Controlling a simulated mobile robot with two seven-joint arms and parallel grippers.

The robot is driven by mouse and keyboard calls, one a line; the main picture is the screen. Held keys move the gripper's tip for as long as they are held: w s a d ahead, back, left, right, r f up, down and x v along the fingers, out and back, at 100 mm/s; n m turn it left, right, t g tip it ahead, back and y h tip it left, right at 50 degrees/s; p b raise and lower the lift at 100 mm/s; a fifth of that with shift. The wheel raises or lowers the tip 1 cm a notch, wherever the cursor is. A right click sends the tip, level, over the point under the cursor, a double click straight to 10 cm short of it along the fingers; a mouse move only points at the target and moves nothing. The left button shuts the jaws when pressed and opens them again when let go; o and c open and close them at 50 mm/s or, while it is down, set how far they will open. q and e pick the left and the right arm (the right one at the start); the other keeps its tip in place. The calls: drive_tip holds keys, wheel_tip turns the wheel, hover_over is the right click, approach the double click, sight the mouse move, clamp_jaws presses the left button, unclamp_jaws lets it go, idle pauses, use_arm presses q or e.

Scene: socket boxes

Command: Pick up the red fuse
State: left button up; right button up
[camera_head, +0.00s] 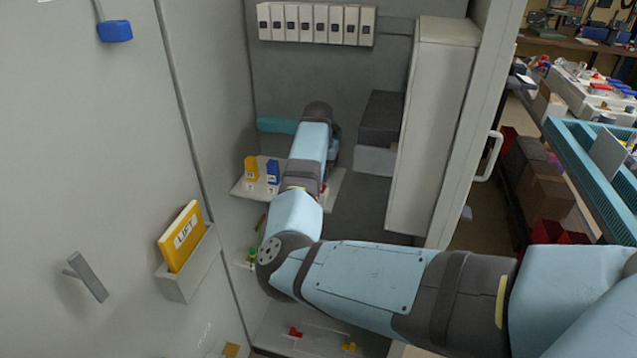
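A light shelf (333,187) inside the cabinet holds a yellow fuse (251,168) and a blue fuse (272,172), both upright side by side. A small bit of red shows at the right edge of my arm over this shelf; most of it is hidden, and I cannot tell whether it is the red fuse. A small red piece (295,332) also lies low on the cabinet floor. My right arm reaches in from the right and bends down over the shelf. Its gripper is hidden behind the arm's own links. My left gripper is not in view.
A row of white breakers (315,24) runs along the back wall. A tall grey box (432,125) and dark blocks (381,118) stand right of my arm. A holder (190,270) with a yellow LIFT booklet (182,240) is on the left panel. A yellow piece (348,347) lies low.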

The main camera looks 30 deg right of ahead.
wheel_tip(320, 180, up, 10)
drive_tip(key=shift+r+b, duration=0.1)
drive_tip(key=shift+b, duration=0.3)
idle(0.6)
drive_tip(key=shift+a, duration=0.1)
